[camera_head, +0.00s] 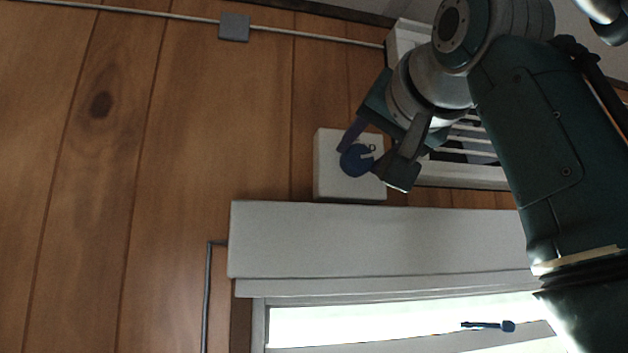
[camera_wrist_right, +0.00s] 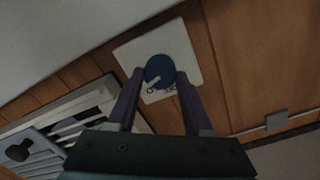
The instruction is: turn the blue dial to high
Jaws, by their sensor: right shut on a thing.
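The blue dial (camera_head: 354,161) sits on a pale square plate (camera_head: 331,181) on the wooden wall. A light pointer line shows on the dial's face, aimed to the right in the head view. In the right wrist view the dial (camera_wrist_right: 158,68) lies between my two fingertips, with the plate (camera_wrist_right: 190,45) around it. Small marks on the plate show by the dial, too small to read fully. My right gripper (camera_head: 360,160) is shut on the dial, one finger at each side. My left gripper is not in view.
A white slatted vent (camera_head: 470,172) is just right of the plate, behind my right arm. A white box-like ledge (camera_head: 370,240) runs below, above a bright window (camera_head: 350,325). A grey junction box (camera_head: 234,27) and cable run along the top. The wooden wall at left is clear.

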